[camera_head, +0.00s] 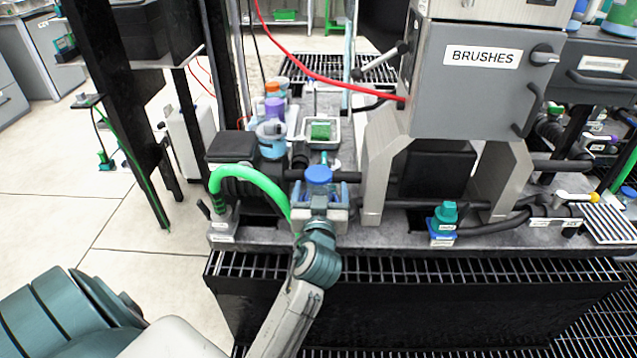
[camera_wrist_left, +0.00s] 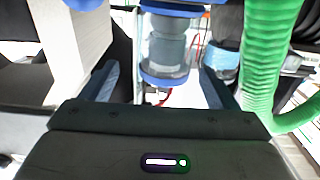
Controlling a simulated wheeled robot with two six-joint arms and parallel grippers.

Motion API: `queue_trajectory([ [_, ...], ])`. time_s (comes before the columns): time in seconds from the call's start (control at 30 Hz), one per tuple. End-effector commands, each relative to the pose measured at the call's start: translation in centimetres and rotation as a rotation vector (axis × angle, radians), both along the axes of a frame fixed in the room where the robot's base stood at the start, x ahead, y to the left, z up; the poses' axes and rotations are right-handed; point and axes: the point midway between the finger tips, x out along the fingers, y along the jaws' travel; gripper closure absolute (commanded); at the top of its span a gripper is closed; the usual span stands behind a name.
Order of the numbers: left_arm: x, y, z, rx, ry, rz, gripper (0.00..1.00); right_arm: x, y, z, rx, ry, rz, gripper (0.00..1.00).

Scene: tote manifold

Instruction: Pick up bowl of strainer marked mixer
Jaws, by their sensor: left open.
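A strainer with a clear bowl (camera_wrist_left: 165,52) and blue bands shows in the left wrist view, hanging upright between the fingers of my left gripper (camera_wrist_left: 160,84). There is a visible gap between the bowl and each finger, so the gripper looks open around or just short of it. In the head view a blue cap (camera_head: 319,175) shows right above my left gripper (camera_head: 320,205), which hides the bowl there. I cannot read any mixer marking. My right gripper is in neither view.
A thick green hose (camera_head: 250,180) curves close on the left of the gripper; in the wrist view it stands at the right (camera_wrist_left: 268,60). A grey BRUSHES box (camera_head: 470,85) on metal legs stands to the right. A teal-topped fitting (camera_head: 444,215) sits on the bench. Black grating (camera_head: 450,268) runs along the front.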

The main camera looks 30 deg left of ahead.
Motion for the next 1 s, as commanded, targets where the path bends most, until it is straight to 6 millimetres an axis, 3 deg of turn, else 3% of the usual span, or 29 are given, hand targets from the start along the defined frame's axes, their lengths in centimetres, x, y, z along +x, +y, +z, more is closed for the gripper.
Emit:
queue_trajectory([
  [0.27, 1.7, 1.3, 0.0, 0.002, 0.000, 0.000, 0.18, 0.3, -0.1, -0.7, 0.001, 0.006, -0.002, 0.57],
  [0.57, 4.8, 3.7, -0.3, 0.001, 0.002, -0.001, 0.18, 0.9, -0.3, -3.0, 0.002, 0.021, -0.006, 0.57],
  [0.83, 5.1, 3.9, -0.4, -0.001, 0.002, -0.001, 0.18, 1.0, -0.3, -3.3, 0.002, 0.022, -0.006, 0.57],
  [0.87, 5.1, 3.9, -0.4, -0.001, 0.002, -0.001, 0.20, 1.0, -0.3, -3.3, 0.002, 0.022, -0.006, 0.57],
  [1.0, 5.1, 3.9, -0.4, -0.001, 0.002, -0.001, 0.48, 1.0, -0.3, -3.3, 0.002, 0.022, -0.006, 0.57],
])
